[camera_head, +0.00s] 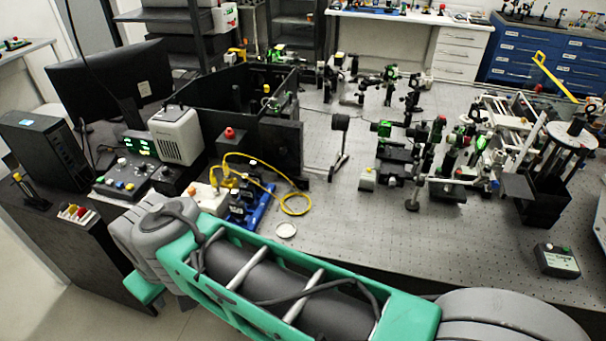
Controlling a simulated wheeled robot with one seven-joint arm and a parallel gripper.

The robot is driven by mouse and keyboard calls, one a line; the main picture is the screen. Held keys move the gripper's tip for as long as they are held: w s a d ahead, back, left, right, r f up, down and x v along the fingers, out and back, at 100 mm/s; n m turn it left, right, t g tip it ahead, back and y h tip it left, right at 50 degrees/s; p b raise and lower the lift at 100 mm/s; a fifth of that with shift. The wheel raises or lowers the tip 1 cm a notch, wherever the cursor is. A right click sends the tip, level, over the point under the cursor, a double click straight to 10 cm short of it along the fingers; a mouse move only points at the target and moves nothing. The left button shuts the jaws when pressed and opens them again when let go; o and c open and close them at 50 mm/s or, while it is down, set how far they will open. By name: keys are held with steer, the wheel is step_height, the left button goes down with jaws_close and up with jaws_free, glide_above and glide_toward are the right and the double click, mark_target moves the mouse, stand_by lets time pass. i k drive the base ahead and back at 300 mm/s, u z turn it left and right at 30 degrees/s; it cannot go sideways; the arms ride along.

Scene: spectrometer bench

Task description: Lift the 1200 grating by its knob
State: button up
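I cannot make out a label reading 1200, so I cannot tell which part is the 1200 grating. Several small dark pieces with knob-like tops stand in a blue holder (262,212) at the left front of the optical table. My green and grey arm crosses the foreground, close in front of this holder in the picture. My gripper is not in view, so its opening and any contents cannot be seen.
A looped yellow cable (296,207) and a white round dish (286,230) lie beside the holder. An open black enclosure (196,93) stands behind. Optic mounts crowd the table's right. The perforated tabletop (330,235) is bare in its front middle. A small black box (557,261) sits front right.

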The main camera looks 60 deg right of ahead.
mark_target(256, 177)
steer(key=z, duration=1.3)
steer(key=k, duration=1.3)
steer(key=u, duration=0.65)
steer(key=i, duration=0.55)
steer(key=u, duration=0.75)
steer(key=i, duration=0.85)
steer(key=z, duration=0.65)
steer(key=i, duration=0.65)
steer(key=z, duration=0.7)
